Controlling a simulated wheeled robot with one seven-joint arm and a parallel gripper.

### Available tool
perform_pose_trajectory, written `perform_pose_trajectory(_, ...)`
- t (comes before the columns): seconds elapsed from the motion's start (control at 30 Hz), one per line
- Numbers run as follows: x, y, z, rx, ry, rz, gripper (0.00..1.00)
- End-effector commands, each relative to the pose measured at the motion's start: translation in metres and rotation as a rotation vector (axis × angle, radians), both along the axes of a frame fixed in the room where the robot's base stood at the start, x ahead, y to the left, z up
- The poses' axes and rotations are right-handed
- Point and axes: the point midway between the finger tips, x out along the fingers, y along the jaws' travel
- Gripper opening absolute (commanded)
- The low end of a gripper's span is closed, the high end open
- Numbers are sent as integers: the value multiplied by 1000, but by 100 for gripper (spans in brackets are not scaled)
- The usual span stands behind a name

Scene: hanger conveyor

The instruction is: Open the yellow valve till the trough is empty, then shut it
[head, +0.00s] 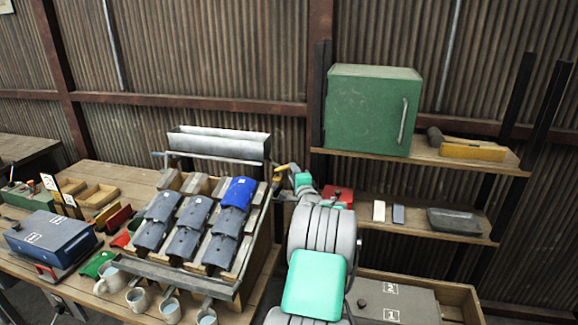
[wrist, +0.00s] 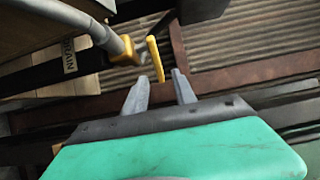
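The yellow valve (wrist: 155,58) has its lever in front of my gripper in the wrist view, on a grey pipe beside a label reading "DRAIN". It also shows small in the head view (head: 281,168), at the right end of the pipe below the grey trough (head: 218,145). My gripper (wrist: 161,76) is open. The lever's free end appears between the two fingertips, with a gap on each side; I cannot tell how deep it sits. In the head view my arm partly hides the gripper. The water level in the trough cannot be told.
A sloped rack of grey tiles and one blue tile (head: 239,191) stands below the trough. Several mugs (head: 138,299) stand at the table's front. On the right, a shelf (head: 470,158) holds a green cabinet (head: 371,110) and a mallet. A blue box (head: 50,242) sits at left.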

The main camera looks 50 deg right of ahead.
Motion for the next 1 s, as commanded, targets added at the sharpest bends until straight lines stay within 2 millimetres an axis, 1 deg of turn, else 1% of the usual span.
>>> perform_pose_trajectory(0.03,10,-5,2,1,1,3,33)
perform_pose_trajectory(0.1,20,-13,2,0,3,2,33)
perform_pose_trajectory(0.2,34,-24,1,-1,4,2,33)
perform_pose_trajectory(0.3,42,-31,1,0,3,1,33)
perform_pose_trajectory(0.43,47,-36,0,-1,6,0,33)
perform_pose_trajectory(0.63,47,-36,0,-1,5,-1,33)
perform_pose_trajectory(0.67,47,-36,0,-1,5,-1,31)
perform_pose_trajectory(1.0,47,-35,0,-1,5,0,3)
